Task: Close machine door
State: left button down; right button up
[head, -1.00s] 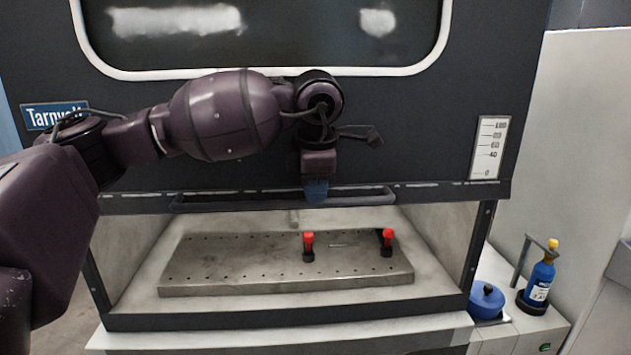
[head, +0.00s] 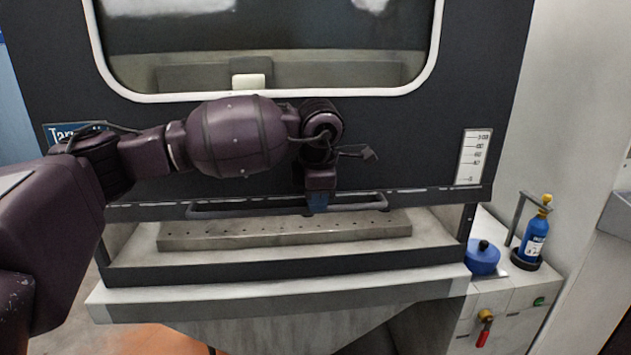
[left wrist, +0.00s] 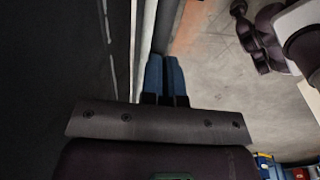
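The machine door (head: 410,135) is a dark sliding panel with a rounded window, partly lowered, leaving a low opening beneath it. Its horizontal bar handle (head: 250,208) runs along the lower edge. My right gripper is not in view.
Inside the opening lies a grey perforated plate (head: 285,233). A pale front ledge (head: 280,295) runs below. At right, a side counter carries a blue lidded pot (head: 482,258) and a blue bottle (head: 535,240) in a stand. A scale label (head: 474,157) is on the machine front.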

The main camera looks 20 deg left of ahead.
pick_arm(q)
notch_tip(320, 180, down, 22)
jog(key=b, duration=0.6)
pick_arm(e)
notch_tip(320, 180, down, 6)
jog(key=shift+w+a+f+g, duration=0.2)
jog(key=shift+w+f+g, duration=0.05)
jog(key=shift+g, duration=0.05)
pick_arm(q)
jog(key=shift+f, duration=0.15)
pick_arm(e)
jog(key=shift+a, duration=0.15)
pick_arm(q)
notch_tip(320, 180, up, 15)
jog(key=s+d+p, duration=0.1)
jog(key=s+p, duration=0.1)
jog(key=shift+d+p, duration=0.15)
jog(key=shift+p, duration=0.15)
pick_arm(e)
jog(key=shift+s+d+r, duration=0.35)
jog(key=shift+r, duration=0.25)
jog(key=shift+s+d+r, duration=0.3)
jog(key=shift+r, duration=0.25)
